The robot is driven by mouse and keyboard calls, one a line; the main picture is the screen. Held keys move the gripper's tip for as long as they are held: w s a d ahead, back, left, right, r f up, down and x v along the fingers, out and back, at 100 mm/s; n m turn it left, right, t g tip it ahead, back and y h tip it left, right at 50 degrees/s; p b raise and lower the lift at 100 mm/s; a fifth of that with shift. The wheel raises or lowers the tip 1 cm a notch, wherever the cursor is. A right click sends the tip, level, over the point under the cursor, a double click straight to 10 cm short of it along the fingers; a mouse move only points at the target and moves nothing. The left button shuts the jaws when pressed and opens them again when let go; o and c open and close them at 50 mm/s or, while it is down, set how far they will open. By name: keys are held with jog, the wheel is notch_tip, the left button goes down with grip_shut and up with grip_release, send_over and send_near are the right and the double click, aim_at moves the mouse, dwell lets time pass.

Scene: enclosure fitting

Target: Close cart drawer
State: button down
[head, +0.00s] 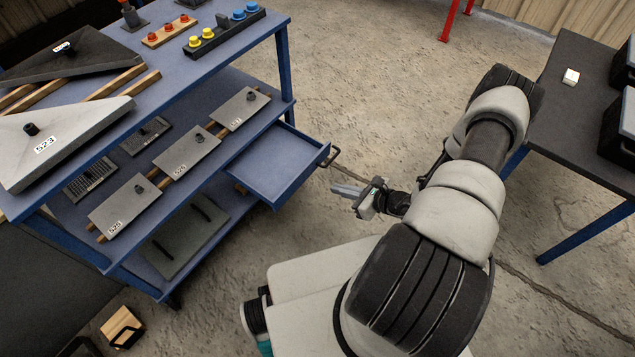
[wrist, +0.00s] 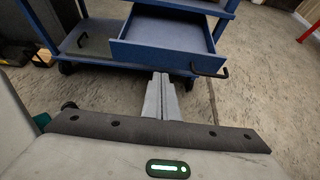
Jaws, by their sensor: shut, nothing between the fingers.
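The blue cart (head: 262,93) stands at the left in the head view. Its drawer (head: 278,166) is pulled out on the cart's right side and looks empty. A dark handle (head: 331,156) is on the drawer's front; the handle also shows in the wrist view (wrist: 212,71). The drawer (wrist: 160,52) appears open there too, beyond my fingers. My gripper (head: 338,189) is shut and empty, just outside the drawer front and apart from the handle. In the wrist view the shut fingers (wrist: 161,82) point toward the drawer front, below and left of the handle.
Grey plates (head: 187,150) lie on the cart's middle shelf, and a button strip (head: 224,33) sits on top. A dark table (head: 590,95) with black cases stands at the right.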

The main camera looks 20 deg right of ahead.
jog(key=b, duration=0.2)
send_near(300, 176)
notch_tip(300, 176, down, 3)
jog(key=w+a, duration=0.2)
jog(key=w, duration=0.1)
jog(key=shift+w+a+f, duration=0.15)
jog(key=shift+w+a, duration=0.1)
jog(key=shift+w, duration=0.05)
jog(key=shift+w+a, duration=0.2)
jog(key=shift+w, duration=0.15)
jog(key=shift+a+b, duration=0.1)
jog(key=shift+b, duration=0.2)
jog(key=shift+w+a, duration=0.15)
jog(key=shift+w, duration=0.15)
jog(key=w+a+b, duration=0.1)
jog(key=w+a, duration=0.2)
jog(key=w, duration=0.1)
jog(key=w+a+b, duration=0.1)
jog(key=w+a, duration=0.2)
jog(key=w, duration=0.2)
jog(key=w+a+b, duration=0.1)
jog(key=w+a, duration=0.3)
jog(key=shift+w+b, duration=0.3)
jog(key=shift+w, duration=0.05)
jog(key=shift+s+d, duration=0.1)
jog(key=shift+d, duration=0.05)
